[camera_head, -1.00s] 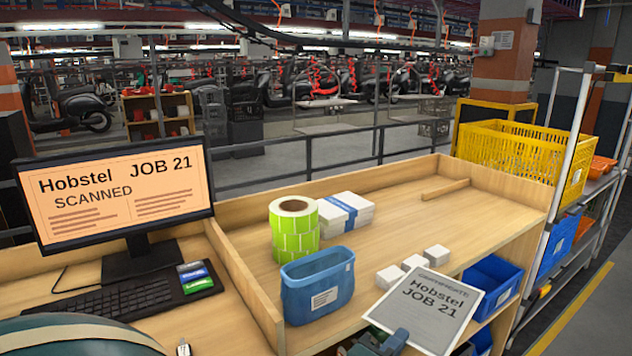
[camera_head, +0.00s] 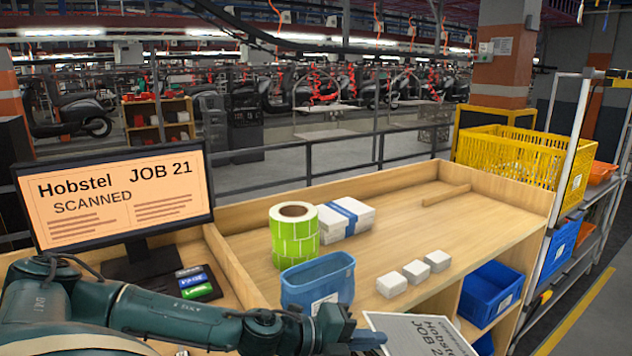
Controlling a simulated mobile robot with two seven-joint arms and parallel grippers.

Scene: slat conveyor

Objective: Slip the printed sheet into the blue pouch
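The blue pouch (camera_head: 318,278) stands upright and open at the top on the wooden bench, with a white label low on its front. My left arm crosses the bottom of the view and hides the pouch's lower front. My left gripper (camera_head: 362,338) is just right of and below the pouch, at the left edge of the printed sheet (camera_head: 418,336). I cannot tell whether its fingers are open or closed on the sheet. The sheet reads Hobstel JOB 21, is tilted, lies outside the pouch and is cut off by the bottom edge. My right gripper is not in view.
A green label roll (camera_head: 294,236) and a banded white stack (camera_head: 346,216) stand behind the pouch. Several small white boxes (camera_head: 414,272) sit to its right. A monitor (camera_head: 118,195) reads SCANNED. A blue bin (camera_head: 490,293) is at the lower right. The bench's back right is clear.

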